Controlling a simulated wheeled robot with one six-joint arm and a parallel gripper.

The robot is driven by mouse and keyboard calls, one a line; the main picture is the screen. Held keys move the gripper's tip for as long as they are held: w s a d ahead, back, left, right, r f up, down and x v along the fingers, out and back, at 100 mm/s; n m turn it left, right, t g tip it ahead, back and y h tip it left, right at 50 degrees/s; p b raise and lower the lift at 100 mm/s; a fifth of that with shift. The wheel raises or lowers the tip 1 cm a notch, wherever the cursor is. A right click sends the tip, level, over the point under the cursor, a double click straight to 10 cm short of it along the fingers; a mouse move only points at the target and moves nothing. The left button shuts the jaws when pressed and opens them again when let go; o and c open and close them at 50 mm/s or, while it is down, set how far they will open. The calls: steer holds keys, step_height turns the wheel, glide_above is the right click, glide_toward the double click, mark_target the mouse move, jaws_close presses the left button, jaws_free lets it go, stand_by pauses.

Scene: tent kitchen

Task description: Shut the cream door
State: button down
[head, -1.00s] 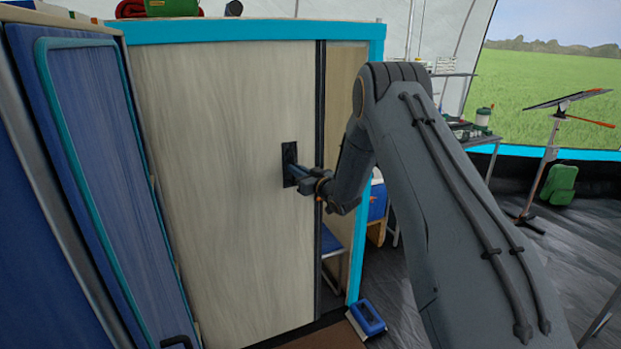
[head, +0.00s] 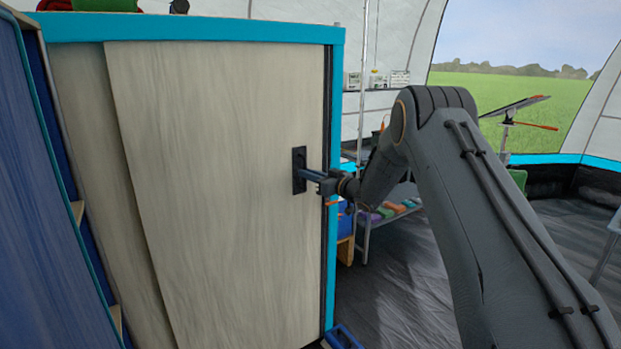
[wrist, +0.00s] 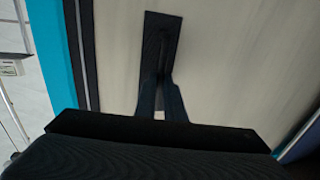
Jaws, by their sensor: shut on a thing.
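The cream door (head: 215,200) is a pale wood-grain sliding panel in a turquoise-edged cabinet frame (head: 200,29). Its right edge, with a dark strip, lies against the right post of the frame, and no gap into the cabinet shows there. A black handle plate (head: 299,168) sits near the door's right edge. My gripper (head: 306,173) is at this plate, shut on the handle. In the wrist view the two fingers (wrist: 162,97) close on the handle (wrist: 160,50), and the door (wrist: 235,60) fills the right side.
A second pale panel (head: 90,130) shows behind the door at its left. A blue panel (head: 35,200) stands at the far left. A low shelf (head: 390,212) with coloured items stands behind my arm. Grey floor (head: 400,290) is open at the right.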

steer(key=shift+d+f, duration=0.1)
steer(key=shift+d, duration=0.2)
steer(key=c, duration=1.8)
jaws_free()
steer(key=shift+d, duration=0.3)
steer(key=shift+c, duration=0.2)
steer(key=b+v, duration=0.1)
steer(key=v, duration=0.6)
steer(key=shift+s, duration=0.35)
steer(key=shift+a, duration=0.1)
